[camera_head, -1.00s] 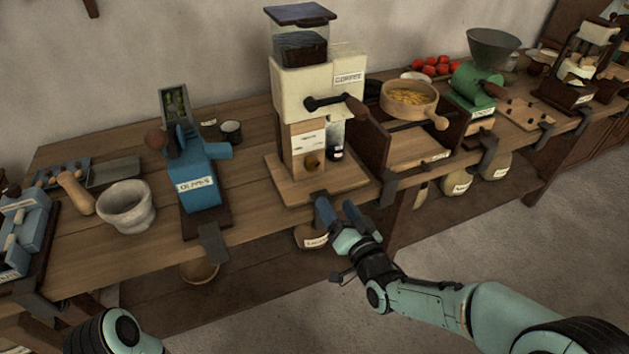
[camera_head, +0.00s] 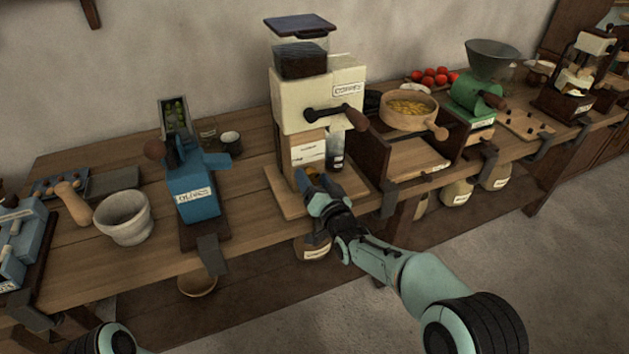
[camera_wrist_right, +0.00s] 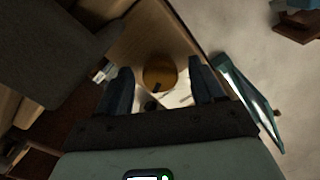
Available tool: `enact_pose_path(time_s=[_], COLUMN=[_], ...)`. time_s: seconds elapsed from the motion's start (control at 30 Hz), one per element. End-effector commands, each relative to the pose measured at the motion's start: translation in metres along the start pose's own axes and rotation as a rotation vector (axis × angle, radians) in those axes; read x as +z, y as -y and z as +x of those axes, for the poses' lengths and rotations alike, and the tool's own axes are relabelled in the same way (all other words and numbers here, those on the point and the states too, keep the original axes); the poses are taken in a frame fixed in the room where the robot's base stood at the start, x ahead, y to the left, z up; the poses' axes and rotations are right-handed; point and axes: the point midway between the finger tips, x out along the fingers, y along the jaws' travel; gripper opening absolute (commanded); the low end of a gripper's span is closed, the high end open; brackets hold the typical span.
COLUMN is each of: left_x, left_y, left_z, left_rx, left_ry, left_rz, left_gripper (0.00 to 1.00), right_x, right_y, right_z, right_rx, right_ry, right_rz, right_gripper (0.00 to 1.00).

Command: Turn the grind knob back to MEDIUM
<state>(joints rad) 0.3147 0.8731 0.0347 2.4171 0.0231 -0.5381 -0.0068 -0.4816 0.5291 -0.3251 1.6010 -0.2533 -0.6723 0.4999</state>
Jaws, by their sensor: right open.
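The cream coffee grinder (camera_head: 318,100) stands on its wooden base at the bench's front edge. Its round brass-brown grind knob (camera_wrist_right: 159,72) shows in the right wrist view, between the two fingers and beyond them, with a small dark mark on it. I cannot tell which setting it points to. In the head view the knob is largely covered by my right gripper (camera_head: 318,181), which is at the grinder's lower front. That gripper is open, one finger on each side of the knob; contact is not clear. My left gripper is out of view.
The grinder's crank handle (camera_head: 355,117) sticks out above my right gripper. A blue olives device (camera_head: 193,190) and a stone mortar (camera_head: 124,219) stand to the left. A wooden sieve (camera_head: 408,112) sits to the right. Open floor lies in front of the bench.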

Motion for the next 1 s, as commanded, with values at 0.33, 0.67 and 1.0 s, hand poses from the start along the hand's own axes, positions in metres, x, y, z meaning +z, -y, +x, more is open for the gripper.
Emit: enact_pose_path(time_s=[0.33, 0.67, 1.0], left_x=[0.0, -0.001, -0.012], left_y=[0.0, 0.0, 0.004], left_z=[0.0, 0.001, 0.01], left_rx=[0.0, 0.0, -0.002], left_ry=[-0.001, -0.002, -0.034], left_rz=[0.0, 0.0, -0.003], left_gripper=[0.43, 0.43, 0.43], right_x=[0.0, 0.0, 0.001], right_y=[0.0, 0.0, -0.001], right_z=[0.001, 0.001, 0.001], right_rx=[0.0, 0.0, 0.0], right_ry=[0.001, 0.0, 0.0], right_rz=[0.0, -0.009, -0.153], right_gripper=[0.45, 0.12, 0.12])
